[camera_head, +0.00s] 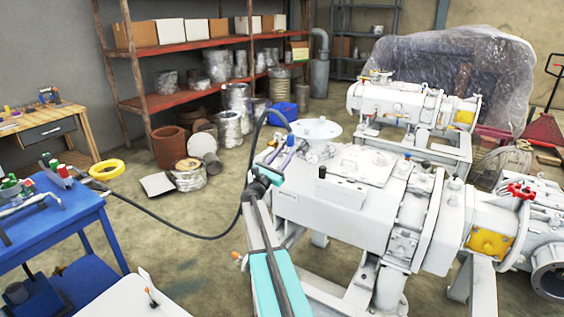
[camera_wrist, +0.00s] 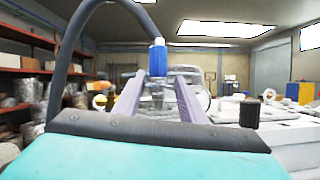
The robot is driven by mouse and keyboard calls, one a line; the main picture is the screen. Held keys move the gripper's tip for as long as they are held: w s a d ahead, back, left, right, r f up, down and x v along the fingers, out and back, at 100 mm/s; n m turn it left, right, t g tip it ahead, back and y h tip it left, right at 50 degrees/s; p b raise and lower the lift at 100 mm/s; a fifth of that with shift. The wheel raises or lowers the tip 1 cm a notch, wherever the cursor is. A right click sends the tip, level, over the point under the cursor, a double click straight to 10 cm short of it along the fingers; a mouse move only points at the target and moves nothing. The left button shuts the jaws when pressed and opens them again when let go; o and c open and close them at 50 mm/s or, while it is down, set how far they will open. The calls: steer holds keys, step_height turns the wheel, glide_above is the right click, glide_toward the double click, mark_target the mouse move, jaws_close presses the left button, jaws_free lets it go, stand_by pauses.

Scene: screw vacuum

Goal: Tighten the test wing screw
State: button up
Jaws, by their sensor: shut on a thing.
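My gripper (camera_head: 281,152) reaches over the near left end of the white vacuum pump (camera_head: 310,208). Its two pale purple fingers also show in the wrist view (camera_wrist: 158,78). They are shut on a blue fitting with a pale upper collar (camera_wrist: 157,58), which stands upright between the fingertips. A dark hose (camera_wrist: 90,12) arcs over to the top of this fitting. The blue fitting is small in the head view (camera_head: 290,140). I cannot make out the wing's shape on the screw; the fingers and fitting cover that spot.
The hose (camera_head: 190,235) runs from the blue table (camera_head: 88,225) at left, over the floor, to the pump. A black knob (camera_wrist: 249,112) stands right of my fingers. A round white flange (camera_head: 316,130) is close by. A second pump (camera_head: 400,103) stands behind.

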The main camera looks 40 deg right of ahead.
steer(key=shift+s+d+f+m+g+b, duration=0.15)
steer(key=shift+m+g+b, duration=0.5)
steer(key=shift+m+b, duration=0.55)
steer(key=shift+s+d+f+m+g+b, duration=0.15)
steer(key=shift+m+g+b, duration=0.5)
steer(key=shift+m+b, duration=0.5)
steer(key=shift+r+m+g+b, duration=0.15)
steer(key=shift+m+g+b, duration=0.2)
steer(key=shift+m, duration=0.2)
steer(key=shift+m+g, duration=0.25)
steer(key=shift+m, duration=0.15)
steer(key=o, duration=1.1)
steer(key=shift+c, duration=0.2)
steer(key=shift+w+a+r, duration=0.1)
steer(key=shift+a, duration=0.05)
steer(key=shift+a, duration=0.1)
